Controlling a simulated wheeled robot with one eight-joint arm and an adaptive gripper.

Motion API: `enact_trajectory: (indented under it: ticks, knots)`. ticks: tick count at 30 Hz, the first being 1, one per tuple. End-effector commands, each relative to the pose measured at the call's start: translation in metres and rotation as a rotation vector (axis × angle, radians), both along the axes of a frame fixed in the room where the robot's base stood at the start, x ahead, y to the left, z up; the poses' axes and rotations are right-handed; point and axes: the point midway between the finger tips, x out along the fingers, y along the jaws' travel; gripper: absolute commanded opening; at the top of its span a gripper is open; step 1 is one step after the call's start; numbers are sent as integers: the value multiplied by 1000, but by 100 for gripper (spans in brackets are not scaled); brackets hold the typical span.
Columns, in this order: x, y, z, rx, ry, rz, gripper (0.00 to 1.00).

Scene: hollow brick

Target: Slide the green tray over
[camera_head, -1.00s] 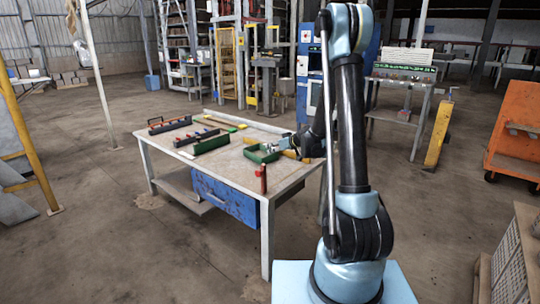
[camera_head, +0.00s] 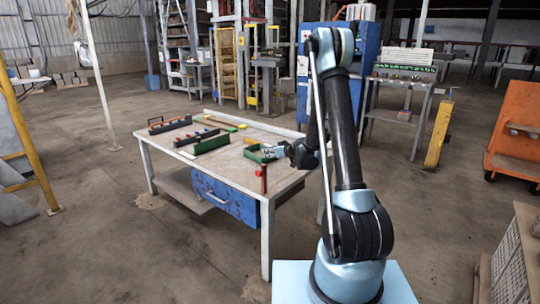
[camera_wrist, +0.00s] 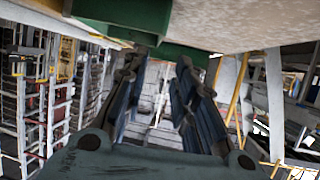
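The green tray (camera_head: 256,157) is a shallow open box on the right part of the workbench top (camera_head: 225,170). My gripper (camera_head: 281,150) is at the tray's right side in the head view. In the wrist view the green tray (camera_wrist: 125,14) shows at the top, close to the fingertips. My gripper (camera_wrist: 158,62) also shows there, with its two dark fingers apart and a clear gap between them. I cannot tell whether a finger touches the tray. My wrist hides part of the bench to the tray's right.
A longer green holder (camera_head: 210,144) lies left of the tray, with dark tool racks (camera_head: 170,124) behind it. A red upright clamp (camera_head: 263,178) stands at the bench's front edge. A yellow-handled tool (camera_head: 222,124) lies at the back. The bench between holder and tray is clear.

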Motion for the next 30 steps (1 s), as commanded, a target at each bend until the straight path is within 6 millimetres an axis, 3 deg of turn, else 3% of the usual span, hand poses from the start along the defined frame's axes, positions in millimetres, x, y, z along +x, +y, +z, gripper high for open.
enact_trajectory:
  ticks: [30]
  knots:
    - [103,96,-58,0,0,0,26]
